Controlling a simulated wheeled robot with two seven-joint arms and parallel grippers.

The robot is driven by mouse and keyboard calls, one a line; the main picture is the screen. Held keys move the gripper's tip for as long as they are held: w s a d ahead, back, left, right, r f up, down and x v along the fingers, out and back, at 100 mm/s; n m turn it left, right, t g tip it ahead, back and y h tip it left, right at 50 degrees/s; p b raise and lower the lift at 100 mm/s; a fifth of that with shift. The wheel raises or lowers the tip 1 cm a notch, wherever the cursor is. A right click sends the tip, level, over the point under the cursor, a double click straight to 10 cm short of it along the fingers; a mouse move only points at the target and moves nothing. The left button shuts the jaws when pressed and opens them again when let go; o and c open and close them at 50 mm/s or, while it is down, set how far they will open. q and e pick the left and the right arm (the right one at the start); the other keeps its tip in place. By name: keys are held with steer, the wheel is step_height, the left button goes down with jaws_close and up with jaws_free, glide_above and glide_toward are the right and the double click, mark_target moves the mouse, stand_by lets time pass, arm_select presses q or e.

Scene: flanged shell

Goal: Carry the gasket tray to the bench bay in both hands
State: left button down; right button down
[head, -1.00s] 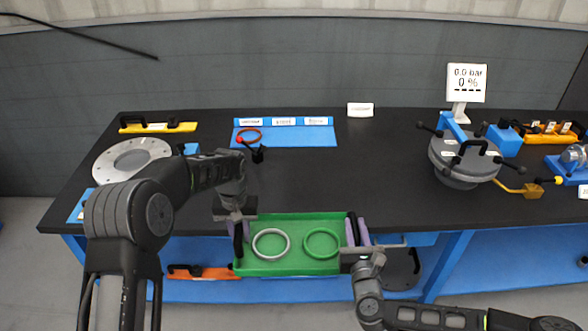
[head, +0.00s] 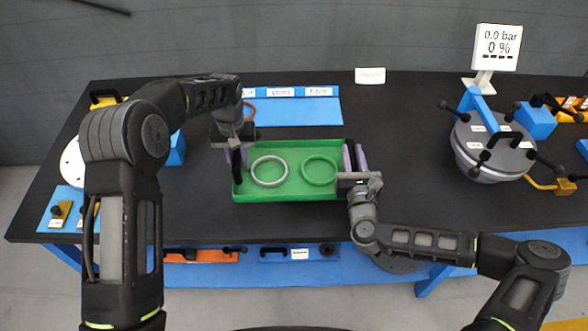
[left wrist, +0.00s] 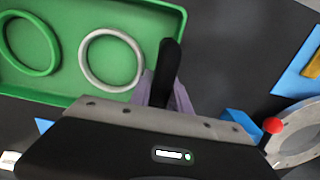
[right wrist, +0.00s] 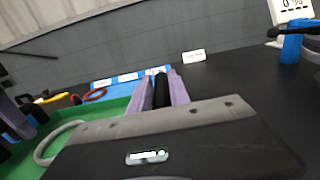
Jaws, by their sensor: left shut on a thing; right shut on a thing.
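The green gasket tray (head: 295,193) is over the black bench top in the head view, level between my two grippers. A grey ring (head: 256,180) and a green ring (head: 306,180) lie in it side by side. My left gripper (head: 237,165) is shut on the tray's black left handle; the left wrist view shows that handle (left wrist: 168,70) between the purple fingers. My right gripper (head: 354,160) is shut on the right handle, which shows between its fingers in the right wrist view (right wrist: 161,88). I cannot tell whether the tray touches the bench.
A blue mat (head: 300,112) with labels lies behind the tray, with a reddish ring partly hidden by my left arm. A grey flanged shell (head: 490,158) stands at the right. A white card (head: 370,76) stands at the back. Bench top right of the tray is clear.

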arm_select(q)
steer(key=shift+w+a+r, duration=0.1)
steer(key=shift+w, duration=0.35)
arm_select(e)
steer(key=shift+w+r, duration=0.1)
steer(key=shift+w, duration=0.35)
steer(key=shift+s, duration=0.1)
